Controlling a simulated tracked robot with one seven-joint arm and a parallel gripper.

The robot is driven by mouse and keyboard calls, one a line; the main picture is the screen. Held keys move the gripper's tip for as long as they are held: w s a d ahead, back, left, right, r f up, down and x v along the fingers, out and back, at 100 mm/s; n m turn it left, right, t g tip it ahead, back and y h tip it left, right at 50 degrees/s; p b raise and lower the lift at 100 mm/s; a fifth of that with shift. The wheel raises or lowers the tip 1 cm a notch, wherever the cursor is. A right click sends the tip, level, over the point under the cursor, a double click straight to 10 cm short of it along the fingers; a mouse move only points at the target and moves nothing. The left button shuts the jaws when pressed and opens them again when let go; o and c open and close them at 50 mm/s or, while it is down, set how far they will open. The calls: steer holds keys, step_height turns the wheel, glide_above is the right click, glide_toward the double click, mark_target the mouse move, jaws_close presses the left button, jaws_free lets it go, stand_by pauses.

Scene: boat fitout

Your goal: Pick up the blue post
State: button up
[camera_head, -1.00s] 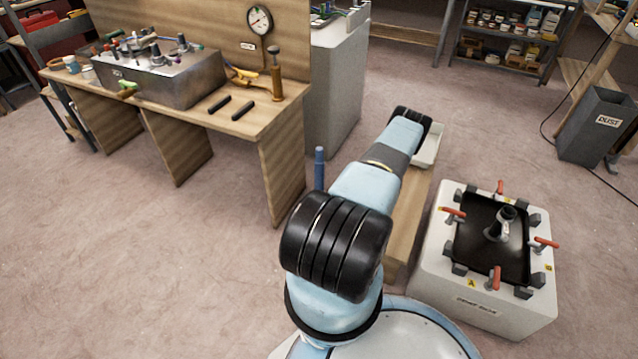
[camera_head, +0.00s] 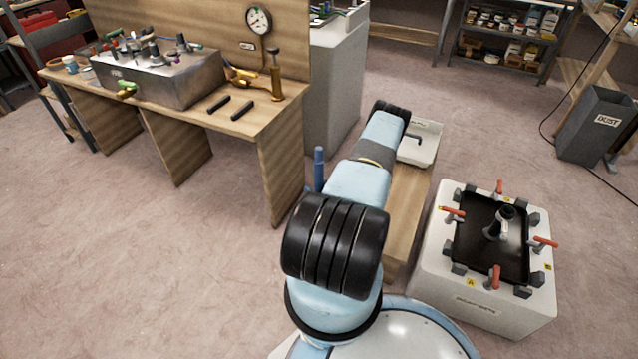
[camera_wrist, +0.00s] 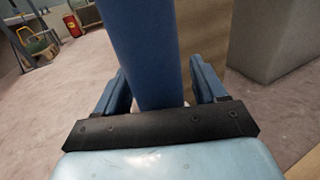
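The blue post (camera_head: 319,168) stands upright just left of my arm in the head view, its lower part hidden behind the arm. In the wrist view the blue post (camera_wrist: 143,45) is large and close, rising between the two blue fingers of my gripper (camera_wrist: 163,85). The fingers are apart, one on each side of the post. A gap shows on the right side of the post; on the left I cannot tell whether the finger touches. The gripper is mostly hidden behind my arm in the head view.
A wooden bench (camera_head: 398,215) runs along my arm's right, with a white tray (camera_head: 421,150) at its far end. A white box with red clamps (camera_head: 430,270) stands further right. The floor at left is clear.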

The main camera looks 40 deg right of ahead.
jaws_close()
stand_by(0.5)
step_height(320, 180, up, 18)
stand_by(0.7)
steer(key=shift+a, duration=0.1)
